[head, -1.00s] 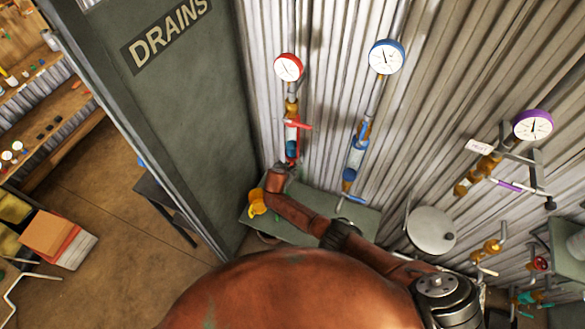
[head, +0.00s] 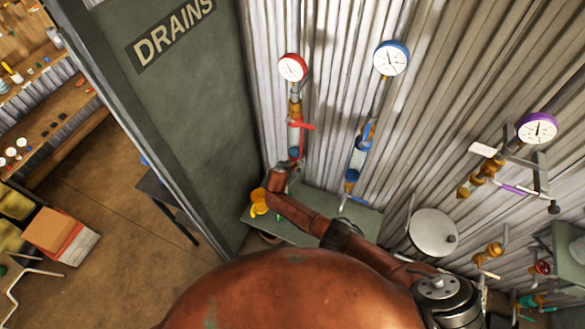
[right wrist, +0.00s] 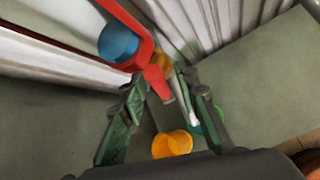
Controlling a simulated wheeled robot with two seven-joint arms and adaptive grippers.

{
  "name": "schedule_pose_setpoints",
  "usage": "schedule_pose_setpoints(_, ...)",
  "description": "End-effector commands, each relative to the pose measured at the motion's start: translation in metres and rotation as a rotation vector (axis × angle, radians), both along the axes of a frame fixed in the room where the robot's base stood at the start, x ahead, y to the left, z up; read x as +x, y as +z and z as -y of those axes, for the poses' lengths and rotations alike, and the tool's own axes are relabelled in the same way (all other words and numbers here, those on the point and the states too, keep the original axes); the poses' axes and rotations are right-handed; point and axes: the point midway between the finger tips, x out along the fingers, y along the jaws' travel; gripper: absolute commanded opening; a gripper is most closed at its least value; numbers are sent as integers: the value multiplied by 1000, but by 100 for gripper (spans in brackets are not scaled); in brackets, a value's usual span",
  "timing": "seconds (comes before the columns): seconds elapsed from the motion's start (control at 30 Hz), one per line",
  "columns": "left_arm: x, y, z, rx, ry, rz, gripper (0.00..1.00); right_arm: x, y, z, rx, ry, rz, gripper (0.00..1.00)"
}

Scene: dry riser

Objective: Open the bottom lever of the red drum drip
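The red drum drip (head: 295,125) is a vertical pipe with a glass section on the corrugated wall, below a red-rimmed gauge (head: 292,68). A red lever (head: 305,127) sticks out to the right at its upper part. My right gripper (right wrist: 160,92) is at the drip's lower end, partly hidden by my arm in the head view. In the right wrist view its green fingers are apart, with the end of a red lever (right wrist: 155,80) at the gap between the fingertips. A blue part (right wrist: 118,43) sits beside the red bar. I cannot tell whether the fingers touch the lever. My left gripper is out of view.
A blue drip (head: 360,150) hangs to the right, with a purple-gauge assembly (head: 510,165) beyond. A DRAINS panel (head: 190,110) closes off the left side. A round lid (head: 432,232) is at right.

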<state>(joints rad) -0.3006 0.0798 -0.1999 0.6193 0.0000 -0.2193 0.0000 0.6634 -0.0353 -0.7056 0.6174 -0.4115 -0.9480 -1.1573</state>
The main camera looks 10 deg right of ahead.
Motion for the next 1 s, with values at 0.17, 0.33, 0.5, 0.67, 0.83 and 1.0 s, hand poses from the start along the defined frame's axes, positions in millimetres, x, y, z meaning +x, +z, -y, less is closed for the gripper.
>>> schedule_pose_setpoints(0.17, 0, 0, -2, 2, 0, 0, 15, -3, 3, -2, 1, 2, 1, 29)
schedule_pose_setpoints(0.33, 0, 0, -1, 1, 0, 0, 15, -13, 13, -8, 4, 2, 0, 29)
schedule_pose_setpoints(0.5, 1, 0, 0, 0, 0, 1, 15, -28, 31, -16, 4, 1, 1, 29)
schedule_pose_setpoints(0.67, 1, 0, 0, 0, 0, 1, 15, -44, 51, -24, 3, 2, 1, 29)
schedule_pose_setpoints(0.83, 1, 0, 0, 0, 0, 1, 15, -61, 70, -33, 3, 2, 1, 29)
schedule_pose_setpoints(1.0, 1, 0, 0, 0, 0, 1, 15, -71, 82, -38, 1, 0, 0, 29)
